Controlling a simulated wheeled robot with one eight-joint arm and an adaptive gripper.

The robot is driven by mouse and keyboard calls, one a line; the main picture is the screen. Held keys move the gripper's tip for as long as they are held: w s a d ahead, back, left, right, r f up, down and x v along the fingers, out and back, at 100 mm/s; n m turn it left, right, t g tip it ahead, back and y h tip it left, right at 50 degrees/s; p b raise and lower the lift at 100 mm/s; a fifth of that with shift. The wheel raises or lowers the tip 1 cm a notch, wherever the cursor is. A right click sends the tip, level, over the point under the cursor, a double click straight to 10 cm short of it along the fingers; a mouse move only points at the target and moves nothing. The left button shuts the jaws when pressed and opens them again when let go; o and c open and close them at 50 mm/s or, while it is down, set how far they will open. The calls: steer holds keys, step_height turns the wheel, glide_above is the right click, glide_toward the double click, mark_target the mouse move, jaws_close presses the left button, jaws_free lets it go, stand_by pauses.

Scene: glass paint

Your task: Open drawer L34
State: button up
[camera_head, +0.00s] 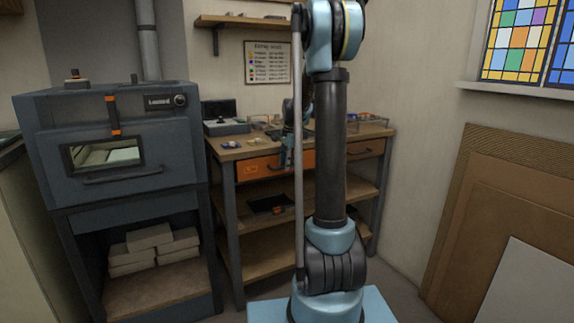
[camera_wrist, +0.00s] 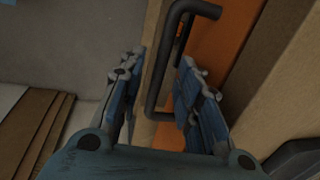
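An orange drawer front (camera_head: 258,167) is set under the workbench top in the head view. It also fills part of the wrist view (camera_wrist: 212,50), with a dark bar handle (camera_wrist: 178,50) standing off it. No L34 label is readable. My gripper (camera_wrist: 160,85) is open, its blue-padded fingers apart on either side of the lower part of the handle. I cannot tell whether either finger touches the bar. In the head view my gripper (camera_head: 287,158) is small and dark before the drawer front, partly hidden by my arm. The drawer looks shut.
A second drawer (camera_head: 366,150) with a dark handle lies to the right under the same wooden bench top (camera_head: 240,148). A dark kiln (camera_head: 120,140) stands close on the left. Lower shelves (camera_head: 262,240) sit below. Brown panels (camera_head: 500,210) lean at the right wall.

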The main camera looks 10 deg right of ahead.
jaws_close()
steer(key=s+d, duration=0.4)
steer(key=s, duration=1)
steer(key=s+d, duration=0.5)
steer(key=s, duration=0.9)
steer(key=shift+s+d, duration=0.2)
steer(key=shift+s, duration=0.2)
steer(key=shift+r, duration=0.1)
jaws_free()
step_height(320, 180, up, 12)
steer(key=s, duration=0.2)
steer(key=shift+d, duration=0.3)
